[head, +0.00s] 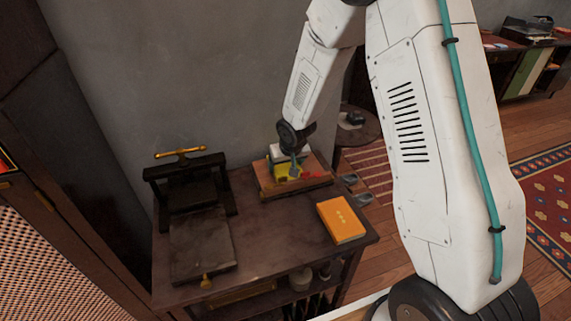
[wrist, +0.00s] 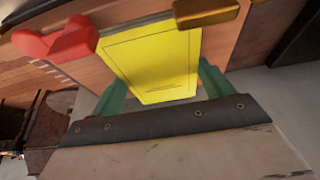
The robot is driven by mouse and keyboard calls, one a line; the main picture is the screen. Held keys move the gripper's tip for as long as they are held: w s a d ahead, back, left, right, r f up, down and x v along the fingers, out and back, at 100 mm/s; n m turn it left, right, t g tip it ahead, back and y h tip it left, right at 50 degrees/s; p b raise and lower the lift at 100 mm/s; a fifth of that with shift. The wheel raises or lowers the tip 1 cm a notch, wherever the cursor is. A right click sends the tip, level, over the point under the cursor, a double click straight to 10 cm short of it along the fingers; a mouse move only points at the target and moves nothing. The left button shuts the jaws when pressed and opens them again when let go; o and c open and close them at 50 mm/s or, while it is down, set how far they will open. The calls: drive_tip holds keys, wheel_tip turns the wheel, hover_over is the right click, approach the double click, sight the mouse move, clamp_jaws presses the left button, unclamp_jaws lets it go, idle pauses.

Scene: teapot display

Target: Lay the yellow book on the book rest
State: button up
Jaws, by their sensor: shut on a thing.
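The yellow book (wrist: 152,62) is between the teal fingers of my gripper (wrist: 162,88) in the wrist view, and the gripper is shut on it. In the head view the yellow book (head: 279,171) shows small and partly hidden by my gripper (head: 294,169). Both are at the wooden book rest (head: 290,190) at the far right of the desk. The book lies over the rest's board (wrist: 222,48); I cannot tell whether it touches it. A red piece (wrist: 60,40) and a gold piece (wrist: 205,12) are beside the book's far edge.
An orange book (head: 341,220) lies on the desk (head: 255,235), in front of the rest. A dark press with a gold handle (head: 181,152) stands at the left. Dark handles (head: 357,190) are right of the rest. The desk's middle is clear.

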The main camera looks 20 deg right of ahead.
drive_tip(key=o, duration=1.1)
drive_tip(key=shift+f, duration=0.15)
drive_tip(key=s+d+r+g, duration=0.1)
drive_tip(key=s+r, duration=0.7)
drive_tip(key=r, duration=0.4)
drive_tip(key=s+d+r, duration=0.1)
drive_tip(key=s+r, duration=0.8)
drive_tip(key=r, duration=0.2)
drive_tip(key=s+r, duration=0.2)
drive_tip(key=s, duration=0.5)
drive_tip(key=s+r+g, duration=0.1)
drive_tip(key=s+r, duration=0.1)
drive_tip(key=s, duration=0.5)
drive_tip(key=s+d+r+g, duration=0.1)
drive_tip(key=s+r, duration=0.2)
drive_tip(key=s, duration=0.4)
drive_tip(key=shift+s, duration=0.1)
